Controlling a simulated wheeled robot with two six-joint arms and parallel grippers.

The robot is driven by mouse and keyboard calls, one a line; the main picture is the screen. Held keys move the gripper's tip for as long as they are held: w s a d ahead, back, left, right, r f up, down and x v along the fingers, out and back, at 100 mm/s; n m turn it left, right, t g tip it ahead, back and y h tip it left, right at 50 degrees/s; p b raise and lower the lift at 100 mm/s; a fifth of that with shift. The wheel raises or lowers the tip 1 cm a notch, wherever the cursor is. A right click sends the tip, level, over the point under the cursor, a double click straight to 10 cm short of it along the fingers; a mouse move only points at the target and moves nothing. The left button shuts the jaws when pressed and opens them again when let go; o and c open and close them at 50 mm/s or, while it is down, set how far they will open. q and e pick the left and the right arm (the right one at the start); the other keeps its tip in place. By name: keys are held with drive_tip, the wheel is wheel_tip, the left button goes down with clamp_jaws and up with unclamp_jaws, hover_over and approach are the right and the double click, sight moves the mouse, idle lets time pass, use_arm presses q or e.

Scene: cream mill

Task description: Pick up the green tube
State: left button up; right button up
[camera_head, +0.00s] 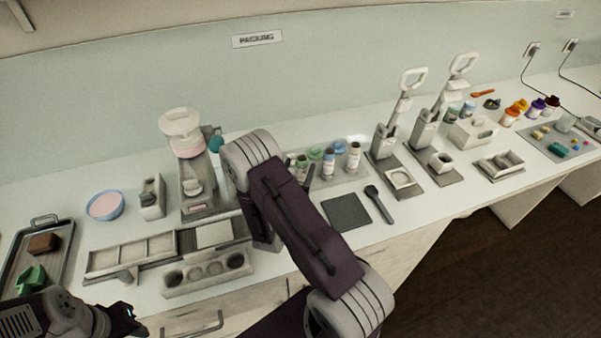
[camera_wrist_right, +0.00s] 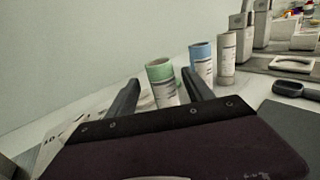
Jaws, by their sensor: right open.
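The green tube (camera_wrist_right: 161,86), pale with a green top, stands upright in the right wrist view. It shows between the two fingers of my right gripper (camera_wrist_right: 159,82), which is open. I cannot tell whether the fingertips are level with the tube or short of it. In the head view the green tube (camera_head: 302,166) is at the left of the tube row, and my right gripper (camera_head: 308,177) is mostly hidden behind my arm. My left gripper (camera_head: 122,317) is low at the left; its jaws do not show clearly.
A blue tube (camera_wrist_right: 201,62) and a white tube (camera_wrist_right: 227,58) stand right of the green one. A dark square mat (camera_head: 346,212) and a dark spoon (camera_head: 379,204) lie in front. A machine (camera_head: 190,165) stands left. Lever presses (camera_head: 388,140) stand right.

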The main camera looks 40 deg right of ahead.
sight(303, 159)
drive_tip(key=p+x, duration=0.1)
drive_tip(key=x, duration=0.4)
drive_tip(key=shift+s+d+f, duration=0.1)
drive_tip(key=shift+s+f, duration=0.05)
drive_tip(key=shift+d+f, duration=0.1)
drive_tip(key=c, duration=0.7)
clamp_jaws()
drive_tip(key=shift+r, duration=0.55)
drive_tip(key=s+d+r+p, duration=0.2)
drive_tip(key=s+d+r, duration=0.5)
drive_tip(key=s+r, duration=0.2)
drive_tip(key=shift+r, duration=0.5)
